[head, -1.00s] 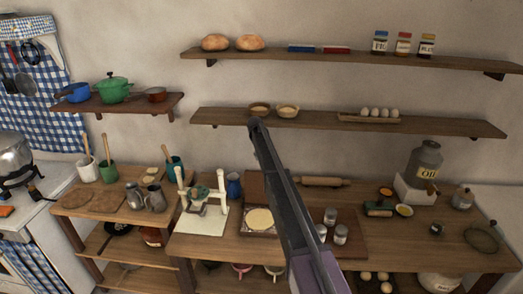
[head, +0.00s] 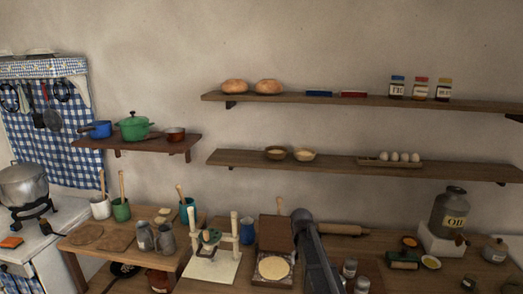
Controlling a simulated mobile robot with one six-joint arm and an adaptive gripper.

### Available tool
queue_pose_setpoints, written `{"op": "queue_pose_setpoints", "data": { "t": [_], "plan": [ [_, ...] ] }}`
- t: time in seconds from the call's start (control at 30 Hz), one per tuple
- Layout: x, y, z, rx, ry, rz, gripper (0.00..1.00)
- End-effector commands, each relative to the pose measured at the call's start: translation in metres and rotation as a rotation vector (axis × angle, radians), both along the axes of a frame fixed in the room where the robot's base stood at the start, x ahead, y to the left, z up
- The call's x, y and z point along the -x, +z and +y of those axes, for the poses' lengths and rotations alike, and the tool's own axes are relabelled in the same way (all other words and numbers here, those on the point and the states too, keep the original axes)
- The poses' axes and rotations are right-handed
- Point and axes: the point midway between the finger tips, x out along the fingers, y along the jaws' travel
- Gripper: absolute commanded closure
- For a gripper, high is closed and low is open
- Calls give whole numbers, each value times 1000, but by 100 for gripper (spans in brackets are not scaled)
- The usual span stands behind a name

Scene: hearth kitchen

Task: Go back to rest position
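My arm rises from the bottom edge of the head view, right of the middle. Its visible end (head: 302,216) is a dark rounded tip in front of the worktable. I cannot make out gripper fingers there, so whether my gripper is open, shut or holding something does not show. The tip overlaps the space between a flat tray with a pale round of dough (head: 273,267) and a rolling pin (head: 341,230).
A worktable bears a white press stand (head: 215,262), a blue jug (head: 247,231), metal canisters (head: 349,268) and an oil can (head: 451,212). Wall shelves above hold loaves, jars, bowls and eggs (head: 402,157). A stove with a pot (head: 23,184) stands left. The upper wall is bare.

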Motion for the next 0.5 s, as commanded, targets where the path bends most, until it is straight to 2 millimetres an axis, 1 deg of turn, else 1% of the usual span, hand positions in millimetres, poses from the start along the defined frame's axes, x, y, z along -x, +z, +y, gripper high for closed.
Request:
{"op": "queue_pose_setpoints", "data": {
  "t": [0.03, 0.07, 0.1, 0.17, 0.2, 0.27, 0.3, 0.4, 0.5],
  "plan": [
    [36, -8, -4, -9, -2, 4, 19],
    [50, -10, -5, -14, -2, 6, 19],
    [68, -13, -7, -22, -3, 9, 19],
    [95, -17, -10, -31, -3, 14, 19],
    [113, -20, -12, -38, -4, 16, 19],
    [139, -25, -14, -50, -4, 20, 19],
    [155, -27, -15, -56, -5, 23, 19],
    [191, -33, -18, -71, -7, 28, 19],
    [217, -36, -19, -83, -8, 33, 19]
  ]
}}
